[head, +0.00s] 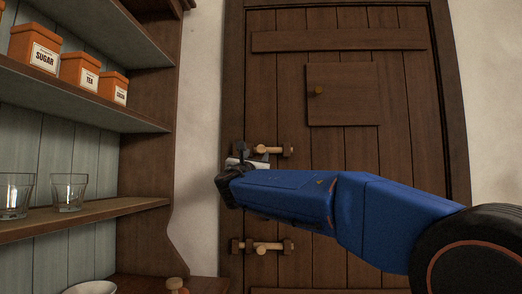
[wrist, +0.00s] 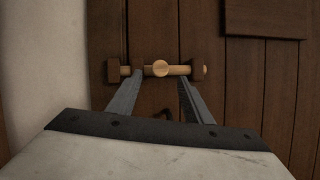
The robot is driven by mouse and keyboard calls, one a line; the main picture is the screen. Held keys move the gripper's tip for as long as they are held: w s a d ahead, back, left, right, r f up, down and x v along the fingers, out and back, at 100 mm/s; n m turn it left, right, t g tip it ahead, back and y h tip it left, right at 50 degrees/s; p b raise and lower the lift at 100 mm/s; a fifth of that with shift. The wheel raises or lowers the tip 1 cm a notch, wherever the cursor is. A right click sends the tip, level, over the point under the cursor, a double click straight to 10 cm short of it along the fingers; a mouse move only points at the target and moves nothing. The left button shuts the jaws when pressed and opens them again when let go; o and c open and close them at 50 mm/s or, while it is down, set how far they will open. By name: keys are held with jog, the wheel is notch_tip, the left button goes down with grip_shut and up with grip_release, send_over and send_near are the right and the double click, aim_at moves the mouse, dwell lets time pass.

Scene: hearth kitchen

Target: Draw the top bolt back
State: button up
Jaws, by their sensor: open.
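The top bolt is a pale wooden bar with a round knob (wrist: 161,69), lying level across dark wooden blocks on the plank door (head: 360,165). In the wrist view its left end reaches the leftmost block (wrist: 112,71). In the head view the top bolt (head: 265,150) is partly hidden by my gripper (head: 256,160). My gripper is open in front of it. In the wrist view its fingertips (wrist: 161,78) lie one on each side of the knob, with gaps. Whether they reach as deep as the knob I cannot tell.
A second, similar bolt (head: 262,246) sits lower on the door. A small hatch (head: 345,95) with a knob is above right. Shelves with orange tins (head: 80,71) and glasses (head: 69,191) stand at the left, their side panel close to the door.

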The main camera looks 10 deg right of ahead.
aim_at(261, 149)
jog(key=x, duration=0.9)
jog(key=shift+w+d, duration=0.15)
jog(key=shift+w, duration=0.05)
jog(key=shift+c, duration=0.4)
grip_shut()
jog(key=d, duration=0.1)
jog(key=s+d, duration=0.1)
jog(key=d, duration=0.2)
jog(key=shift+s+d, duration=0.25)
jog(key=shift+d, duration=0.05)
jog(key=shift+o, duration=0.4)
grip_release()
jog(key=shift+d, duration=0.15)
